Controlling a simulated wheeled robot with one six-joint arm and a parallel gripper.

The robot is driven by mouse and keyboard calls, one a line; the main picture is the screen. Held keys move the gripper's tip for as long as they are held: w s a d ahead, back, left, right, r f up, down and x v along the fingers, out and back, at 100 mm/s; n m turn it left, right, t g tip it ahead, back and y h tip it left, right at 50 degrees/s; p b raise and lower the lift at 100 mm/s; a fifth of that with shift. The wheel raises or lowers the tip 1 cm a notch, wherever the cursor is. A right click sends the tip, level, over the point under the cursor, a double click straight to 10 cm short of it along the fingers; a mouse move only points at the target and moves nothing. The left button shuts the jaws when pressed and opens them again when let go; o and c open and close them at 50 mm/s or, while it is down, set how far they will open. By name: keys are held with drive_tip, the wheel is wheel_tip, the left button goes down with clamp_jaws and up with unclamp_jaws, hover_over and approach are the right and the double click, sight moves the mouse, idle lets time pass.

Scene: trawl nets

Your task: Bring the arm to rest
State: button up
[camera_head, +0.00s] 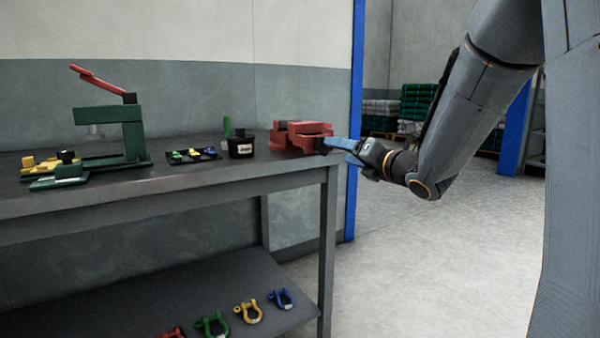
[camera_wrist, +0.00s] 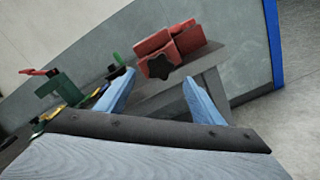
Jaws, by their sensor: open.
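My gripper (camera_head: 342,144) is at the right end of the workbench, beside a red vise-like block (camera_head: 298,136). In the wrist view its two blue fingers (camera_wrist: 158,98) stand wide apart with nothing between them. The red block (camera_wrist: 170,44) with a dark star-shaped knob (camera_wrist: 158,66) lies beyond the fingertips. In the head view the fingers partly overlap the block's right end, and I cannot tell whether they touch it. My arm reaches down from the upper right, bent at the wrist.
The workbench (camera_head: 200,178) bears a green press with a red lever (camera_head: 122,118), a tray of small coloured parts (camera_head: 192,155) and a black tub (camera_head: 241,148). Several coloured shackles (camera_head: 248,313) lie on its lower shelf. The floor (camera_head: 410,260) to the right is clear. Stacked nets (camera_head: 418,102) stand behind.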

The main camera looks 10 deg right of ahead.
drive_tip(key=s+a+f+m+g+h, duration=0.25)
drive_tip(key=s+a+f+m, duration=0.25)
drive_tip(key=a+f+m, duration=0.3)
drive_tip(key=s+a+f+m+g+h, duration=0.2)
drive_tip(key=s+a+f+m+g, duration=0.2)
drive_tip(key=a+f+m, duration=0.35)
drive_tip(key=s+a+f+m+g, duration=0.3)
drive_tip(key=s+f+m+g, duration=0.1)
drive_tip(key=s, duration=0.7)
drive_tip(key=s+a+f+m+g+h, duration=0.1)
drive_tip(key=s+a+f+m+g, duration=0.2)
drive_tip(key=s, duration=0.7)
drive_tip(key=s+a+f+m+g, duration=0.2)
drive_tip(key=s+f+m+g, duration=0.25)
drive_tip(key=s, duration=0.65)
drive_tip(key=d+r+m+p, duration=0.3)
drive_tip(key=d+r+p, duration=0.6)
drive_tip(key=r+p, duration=0.2)
drive_tip(key=d+r+m+t+p, duration=0.1)
drive_tip(key=d+r+m+p, duration=0.2)
drive_tip(key=d+r+p, duration=0.5)
wheel_tip(320, 180, up, 4)
drive_tip(key=h+p, duration=0.1)
drive_tip(key=p, duration=0.5)
drive_tip(key=shift+d+r+p, duration=0.15)
drive_tip(key=shift+d+p, duration=0.15)
drive_tip(key=shift+d, duration=0.05)
